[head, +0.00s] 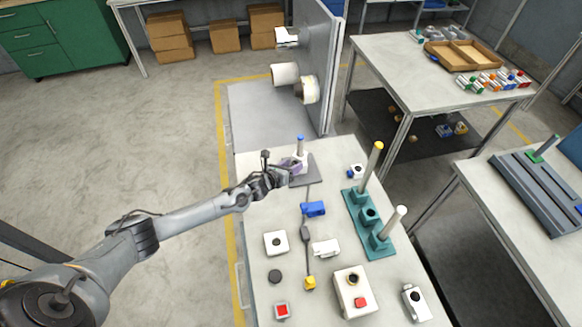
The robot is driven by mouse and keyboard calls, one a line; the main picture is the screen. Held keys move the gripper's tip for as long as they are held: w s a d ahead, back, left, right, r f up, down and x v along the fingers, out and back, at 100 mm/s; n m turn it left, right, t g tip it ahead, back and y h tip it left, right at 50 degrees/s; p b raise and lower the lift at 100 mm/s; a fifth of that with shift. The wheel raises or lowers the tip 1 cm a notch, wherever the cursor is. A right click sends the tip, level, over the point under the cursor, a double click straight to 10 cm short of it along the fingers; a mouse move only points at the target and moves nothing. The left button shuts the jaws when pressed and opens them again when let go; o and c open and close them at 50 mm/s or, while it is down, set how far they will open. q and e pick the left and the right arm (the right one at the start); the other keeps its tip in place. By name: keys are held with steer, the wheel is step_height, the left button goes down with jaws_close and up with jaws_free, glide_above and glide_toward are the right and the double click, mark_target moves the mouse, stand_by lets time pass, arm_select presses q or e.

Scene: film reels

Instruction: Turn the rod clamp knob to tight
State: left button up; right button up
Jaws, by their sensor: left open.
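My left gripper (284,174) reaches in from the left over the far end of the near table. Its fingers are open beside a small purple part (296,162) on a short blue-topped rod (300,146). This rod stands on a dark grey plate (309,173). The purple part looks like the rod clamp knob, but it is partly hidden by the gripper. I cannot tell whether the fingers touch it or how far it is turned. My right gripper is not in view.
A blue block (314,209), a white switch box (276,243) and a red-button box (352,293) lie nearer. An upright grey panel (322,70) stands behind.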

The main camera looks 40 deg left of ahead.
arm_select(q)
steer(key=shift+c, duration=0.4)
jaws_close()
steer(key=m+y, duration=0.1)
steer(key=m, duration=0.1)
steer(key=m+y+p, duration=0.1)
steer(key=shift+w+d+r+m+y, duration=0.1)
steer(key=shift+d+m+y, duration=0.15)
steer(key=shift+m+y, duration=0.05)
steer(key=shift+d+m+g+y+p, duration=0.15)
steer(key=shift+m+g+y+p, duration=0.2)
steer(key=shift+m+y, duration=0.95)
steer(key=shift+f+m, duration=0.2)
steer(key=shift+m, duration=0.1)
